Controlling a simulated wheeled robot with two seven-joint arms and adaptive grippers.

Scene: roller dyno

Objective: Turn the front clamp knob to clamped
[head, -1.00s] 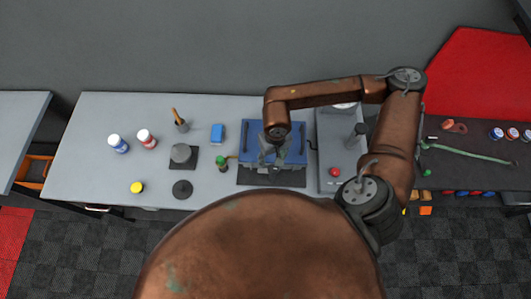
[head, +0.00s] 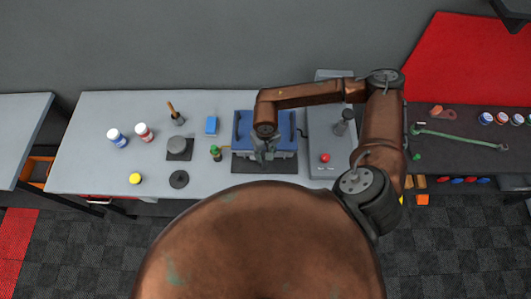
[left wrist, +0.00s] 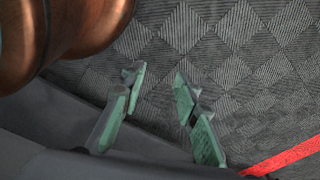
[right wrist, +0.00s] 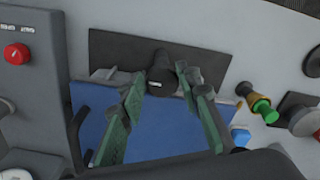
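The black clamp knob (right wrist: 161,73), a short cylinder with a pale mark, stands at the front edge of the blue roller unit (right wrist: 160,128) in the right wrist view. My right gripper (right wrist: 160,76) is open, with one green-padded finger on each side of the knob; I cannot tell whether either touches it. In the head view my right gripper (head: 264,153) is over the front of the blue unit (head: 247,122) and hides the knob. My left gripper (left wrist: 157,75) is open and empty above the carpet in the left wrist view.
A grey control box with a red button (head: 325,158) stands right of the unit. A green-capped item (head: 215,153) stands close on its left. Bottles (head: 118,138), a weight on a dark plate (head: 178,147) and a yellow-topped item (head: 135,178) are farther left.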

